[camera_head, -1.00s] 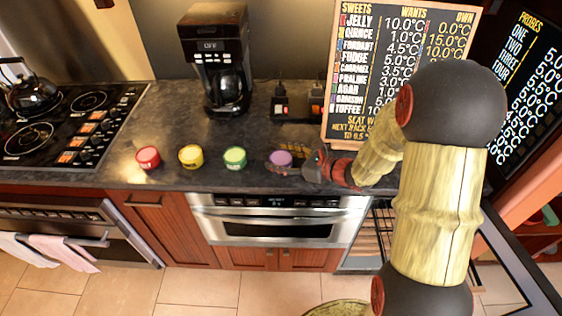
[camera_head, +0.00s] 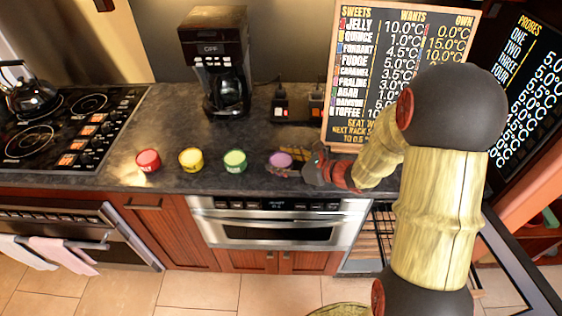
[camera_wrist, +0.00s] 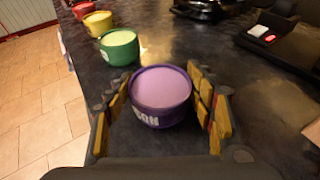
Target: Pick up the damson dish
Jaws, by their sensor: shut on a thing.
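The damson dish is a small purple round dish (camera_head: 280,159) with a pale purple top, on the dark counter near its front edge. In the wrist view the damson dish (camera_wrist: 161,92) sits upright between the fingers, with part of its white lettering showing. My gripper (camera_head: 283,167) reaches in from the right, low over the counter. In the wrist view my gripper (camera_wrist: 165,108) has its yellow-padded fingers on both sides of the dish, shut on it. I cannot tell whether the dish is clear of the counter.
Green (camera_head: 235,161), yellow (camera_head: 191,160) and red (camera_head: 148,160) dishes stand in a row to the left. A coffee maker (camera_head: 217,62) stands behind. A chalkboard (camera_head: 400,70) leans at the back right. The stove (camera_head: 62,125) is at the left, and the counter's front edge is close.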

